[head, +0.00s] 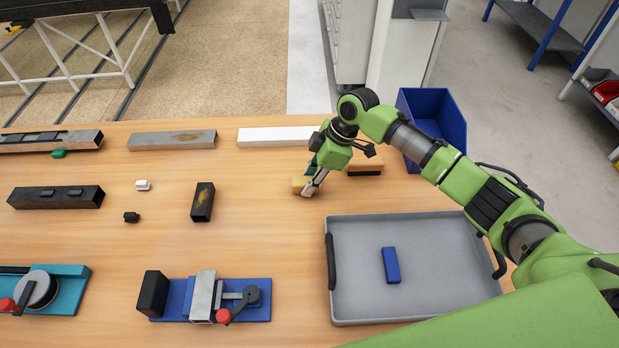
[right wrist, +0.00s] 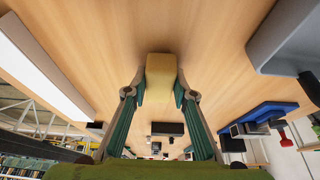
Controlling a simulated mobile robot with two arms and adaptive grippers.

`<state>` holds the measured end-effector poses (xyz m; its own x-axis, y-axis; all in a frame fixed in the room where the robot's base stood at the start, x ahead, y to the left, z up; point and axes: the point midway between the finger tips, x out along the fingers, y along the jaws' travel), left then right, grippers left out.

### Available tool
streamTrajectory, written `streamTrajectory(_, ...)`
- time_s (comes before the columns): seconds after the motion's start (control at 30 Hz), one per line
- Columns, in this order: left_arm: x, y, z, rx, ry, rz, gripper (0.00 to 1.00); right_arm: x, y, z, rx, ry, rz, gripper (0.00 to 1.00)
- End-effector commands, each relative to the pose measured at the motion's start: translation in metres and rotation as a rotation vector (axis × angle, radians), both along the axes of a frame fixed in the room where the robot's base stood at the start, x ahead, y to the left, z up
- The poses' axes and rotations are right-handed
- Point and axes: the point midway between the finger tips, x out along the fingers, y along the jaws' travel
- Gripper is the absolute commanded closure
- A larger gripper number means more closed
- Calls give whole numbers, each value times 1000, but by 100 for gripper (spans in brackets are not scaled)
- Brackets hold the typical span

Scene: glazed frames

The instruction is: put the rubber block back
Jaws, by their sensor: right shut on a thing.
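A yellow block (head: 299,185) is at the tips of my right gripper (head: 308,187), right of the middle of the wooden table. In the right wrist view the block (right wrist: 160,72) sits between the two green-padded fingers, which touch its sides. My right gripper is shut on it. The block is at or close to the table top; I cannot tell whether it touches. A blue block (head: 391,265) lies in the grey tray (head: 450,296). My left gripper is not in view.
A wooden-backed brush (head: 366,167) lies beside my right gripper, partly behind it. A blue bin (head: 446,113) stands at the back right. A white bar (head: 276,136), a dark bar (head: 202,202) and a blue vise (head: 252,305) are on the table. Clear wood lies left of the tray.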

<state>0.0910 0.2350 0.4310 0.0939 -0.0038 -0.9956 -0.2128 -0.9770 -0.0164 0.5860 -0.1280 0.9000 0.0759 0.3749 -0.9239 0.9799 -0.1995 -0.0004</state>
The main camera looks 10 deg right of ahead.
Motion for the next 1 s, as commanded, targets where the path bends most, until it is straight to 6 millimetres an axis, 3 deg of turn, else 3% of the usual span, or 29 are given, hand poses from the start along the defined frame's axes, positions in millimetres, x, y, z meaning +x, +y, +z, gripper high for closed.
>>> streamTrajectory(0.43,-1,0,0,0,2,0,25,0,0,-8,0,-2,0,93)
streamTrajectory(0.47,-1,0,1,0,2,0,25,0,0,-8,0,-2,0,68)
streamTrajectory(0.5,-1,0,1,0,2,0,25,0,0,-7,0,-2,0,59)
streamTrajectory(0.83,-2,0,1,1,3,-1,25,0,0,-7,0,-2,0,59)
streamTrajectory(1.0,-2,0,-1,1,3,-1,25,0,-5,6,1,-4,-1,59)
